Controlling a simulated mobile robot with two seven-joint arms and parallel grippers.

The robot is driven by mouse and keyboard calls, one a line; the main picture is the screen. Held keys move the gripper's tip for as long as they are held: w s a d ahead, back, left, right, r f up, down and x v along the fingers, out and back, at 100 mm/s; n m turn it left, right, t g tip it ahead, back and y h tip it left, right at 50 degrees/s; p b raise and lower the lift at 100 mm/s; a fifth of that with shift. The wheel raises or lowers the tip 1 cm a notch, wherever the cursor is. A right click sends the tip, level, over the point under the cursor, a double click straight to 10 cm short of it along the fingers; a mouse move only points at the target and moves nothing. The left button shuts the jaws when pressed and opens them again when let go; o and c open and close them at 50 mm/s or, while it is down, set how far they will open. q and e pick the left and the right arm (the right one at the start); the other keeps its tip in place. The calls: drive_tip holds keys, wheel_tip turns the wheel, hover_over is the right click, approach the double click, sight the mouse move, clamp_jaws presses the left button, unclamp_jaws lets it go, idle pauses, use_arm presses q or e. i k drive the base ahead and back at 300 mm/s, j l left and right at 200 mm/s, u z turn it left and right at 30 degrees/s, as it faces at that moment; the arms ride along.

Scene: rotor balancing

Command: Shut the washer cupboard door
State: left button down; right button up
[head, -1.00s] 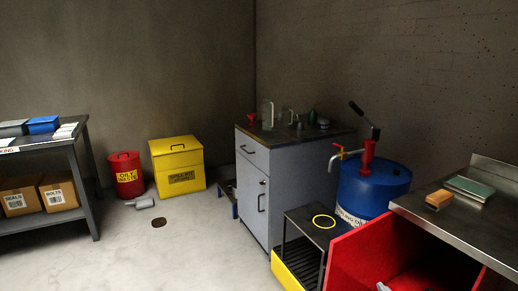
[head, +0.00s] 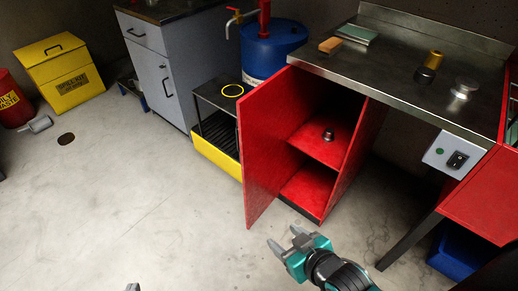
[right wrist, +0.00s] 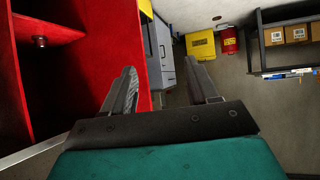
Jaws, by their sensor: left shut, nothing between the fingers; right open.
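The red washer cupboard door (head: 262,150) stands wide open, swung out from the left side of the red cupboard (head: 343,170). Its free edge points toward me. Inside, a small grey metal part (head: 328,135) sits on the shelf. My right gripper (head: 283,238) is open and empty, low in front of the cupboard and to the right of the door's near bottom corner. In the right wrist view, the door (right wrist: 108,45) is behind the left finger of my right gripper (right wrist: 160,68); contact cannot be told. Only a tip of my left gripper (head: 133,287) shows at the bottom edge; it is shut.
A steel worktop (head: 400,75) with a sponge and several small items covers the cupboard. A switch box (head: 450,156) and table leg (head: 410,240) are on the right. A drip stand (head: 218,148) and blue drum (head: 270,50) stand behind the door.

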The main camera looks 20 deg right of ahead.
sight(261, 113)
drive_tip(key=i+j+z, duration=0.1)
drive_tip(key=z, duration=1.1)
drive_tip(key=i+j+z, duration=0.1)
drive_tip(key=j+z, duration=1.15)
drive_tip(key=j, duration=0.9)
drive_tip(key=k+j, duration=0.15)
drive_tip(key=j, duration=0.35)
drive_tip(key=j+z, duration=0.1)
drive_tip(key=j, duration=0.45)
drive_tip(key=i+z, duration=0.1)
drive_tip(key=z, duration=0.55)
